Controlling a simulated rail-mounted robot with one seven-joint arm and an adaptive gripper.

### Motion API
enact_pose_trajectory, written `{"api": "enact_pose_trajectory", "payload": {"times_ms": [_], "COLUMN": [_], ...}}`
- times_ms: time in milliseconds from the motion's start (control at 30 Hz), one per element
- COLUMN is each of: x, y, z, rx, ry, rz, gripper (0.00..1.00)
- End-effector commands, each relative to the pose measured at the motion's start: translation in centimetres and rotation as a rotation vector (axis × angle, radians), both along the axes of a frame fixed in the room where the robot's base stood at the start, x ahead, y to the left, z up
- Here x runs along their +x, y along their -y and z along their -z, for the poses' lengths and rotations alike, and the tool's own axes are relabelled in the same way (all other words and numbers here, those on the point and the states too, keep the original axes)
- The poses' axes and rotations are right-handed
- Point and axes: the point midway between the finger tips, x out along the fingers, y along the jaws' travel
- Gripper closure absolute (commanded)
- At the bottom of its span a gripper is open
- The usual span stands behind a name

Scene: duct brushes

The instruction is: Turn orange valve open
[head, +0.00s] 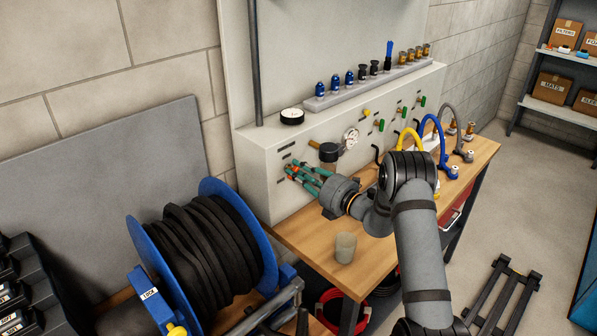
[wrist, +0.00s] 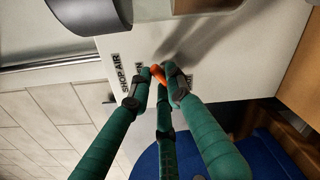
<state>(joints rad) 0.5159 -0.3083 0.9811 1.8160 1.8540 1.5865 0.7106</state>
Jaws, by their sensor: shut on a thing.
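The orange valve handle (wrist: 158,75) shows in the wrist view between my fingertips, against the pale panel. My gripper (wrist: 160,86) has green fingers with dark joints and is shut on the handle, one finger on each side. A further green finger lies in the middle below it. The fingertips hide part of the handle, and I cannot tell how far it is turned. In the head view my gripper (head: 296,174) reaches the left part of the white panel's front face, and a small bit of orange shows at its tips.
A "SHOP AIR" label (wrist: 125,72) is beside the valve. Several green-handled valves (head: 380,125) and a gauge (head: 351,137) sit further right on the panel. A cup (head: 345,247) stands on the wooden bench (head: 300,235) under my arm. A blue hose reel (head: 205,255) is at front left.

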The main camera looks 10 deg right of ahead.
Motion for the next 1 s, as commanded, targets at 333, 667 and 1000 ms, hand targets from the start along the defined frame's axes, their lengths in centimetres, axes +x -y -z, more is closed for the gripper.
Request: {"api": "enact_pose_trajectory", "payload": {"times_ms": [333, 667, 1000], "x": [-0.01, -0.1, -0.27], "y": [-0.01, -0.14, -0.36], "z": [0.12, 0.4, 0.54], "rx": [-0.03, -0.205, -0.47], "ry": [0.02, 0.135, 0.31], "rz": [0.001, 0.001, 0.001], "gripper": [1.0, 1.0, 1.0]}}
